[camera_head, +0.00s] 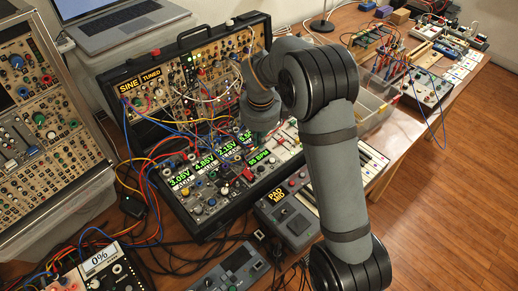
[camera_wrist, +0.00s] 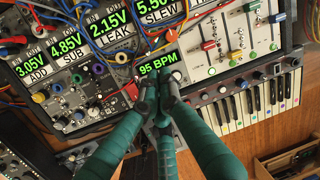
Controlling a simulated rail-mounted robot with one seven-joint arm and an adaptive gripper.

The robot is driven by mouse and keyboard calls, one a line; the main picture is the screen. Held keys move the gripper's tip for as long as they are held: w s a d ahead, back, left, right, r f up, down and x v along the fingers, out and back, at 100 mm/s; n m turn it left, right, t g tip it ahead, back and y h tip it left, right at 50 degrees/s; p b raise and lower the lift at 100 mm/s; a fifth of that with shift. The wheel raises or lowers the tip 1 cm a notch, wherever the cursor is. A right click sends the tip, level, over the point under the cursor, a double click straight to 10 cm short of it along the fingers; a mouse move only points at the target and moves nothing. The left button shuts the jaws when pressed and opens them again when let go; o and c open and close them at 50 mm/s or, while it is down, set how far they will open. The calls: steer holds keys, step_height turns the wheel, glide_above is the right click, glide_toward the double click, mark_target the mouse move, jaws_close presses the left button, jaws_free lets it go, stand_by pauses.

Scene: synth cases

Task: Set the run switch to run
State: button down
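A module with a green "95 BPM" display (camera_head: 257,157) sits at the lower right of the black synth case. The same display (camera_wrist: 160,63) is near the middle of the wrist view. I cannot make out a run switch or its setting; my fingers cover the panel just below that display. My gripper (camera_wrist: 158,92) has green wrapped fingers with their tips drawn close together. The tips are over the panel below the display; I cannot tell if they touch it. No held object shows. In the head view my wrist and arm hide the fingertips.
Patch cables (camera_head: 205,125) arch over the open case (camera_head: 217,222). A grey "PAD MID" box (camera_head: 287,217) stands in front. A laptop (camera_head: 120,20) is at the back left.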

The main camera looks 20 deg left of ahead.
mark_target(260, 155)
steer(key=x, duration=0.6)
steer(key=shift+p, duration=0.4)
steer(key=shift+w, duration=0.15)
